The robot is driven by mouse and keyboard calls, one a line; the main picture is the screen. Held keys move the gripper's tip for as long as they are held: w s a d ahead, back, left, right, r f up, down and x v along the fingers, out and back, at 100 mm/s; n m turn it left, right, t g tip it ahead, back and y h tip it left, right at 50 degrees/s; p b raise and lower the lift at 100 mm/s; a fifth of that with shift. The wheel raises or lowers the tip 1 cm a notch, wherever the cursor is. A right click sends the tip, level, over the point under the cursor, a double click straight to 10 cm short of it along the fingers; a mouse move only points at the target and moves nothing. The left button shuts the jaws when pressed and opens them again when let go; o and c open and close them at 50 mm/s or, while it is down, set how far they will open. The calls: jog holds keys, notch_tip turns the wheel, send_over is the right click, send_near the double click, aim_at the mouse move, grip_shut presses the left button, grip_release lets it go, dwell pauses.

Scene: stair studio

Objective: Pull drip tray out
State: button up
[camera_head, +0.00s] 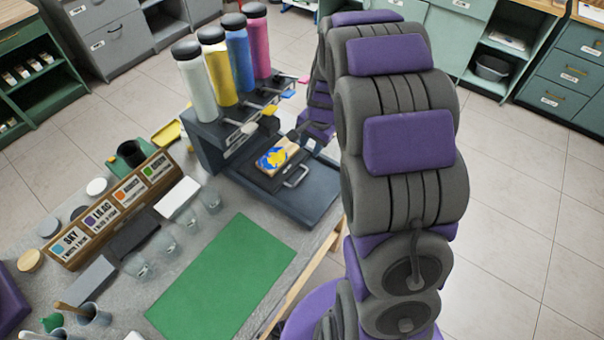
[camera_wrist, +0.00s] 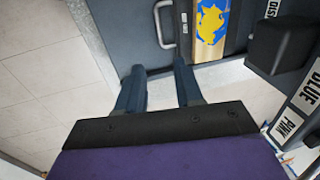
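The dark grey drip tray (camera_head: 262,179) sits in the base of the paint dispenser (camera_head: 207,135) in the head view. A light metal handle (camera_head: 297,176) is on its front. A wooden block with yellow and blue paint (camera_head: 278,155) lies on the tray. In the wrist view the handle (camera_wrist: 163,24) is at the top, beside the painted block (camera_wrist: 211,22). My gripper (camera_wrist: 160,68) is open and empty, its two blue-grey fingers apart and pointing towards the handle, with a gap between. In the head view my arm hides part of the scene on the right.
Several tall bottles (camera_head: 238,58) stand on the dispenser. A green mat (camera_head: 222,277), clear cups (camera_head: 188,237) and a wooden label rack (camera_head: 130,195) are on the counter. Tiled floor (camera_head: 505,220) lies open to the right.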

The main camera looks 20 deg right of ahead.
aim_at(301, 177)
jog(key=f+b, duration=0.1)
jog(key=f, duration=0.4)
jog(key=w+a+f+b, duration=0.1)
jog(key=f, duration=0.5)
jog(key=w+f+b, duration=0.1)
jog(key=f, duration=0.4)
jog(key=shift+w+a+f, duration=0.2)
jog(key=shift+a+f, duration=0.05)
jog(key=shift+a, duration=0.15)
grip_shut()
jog(key=shift+r, duration=0.1)
dwell(0.5)
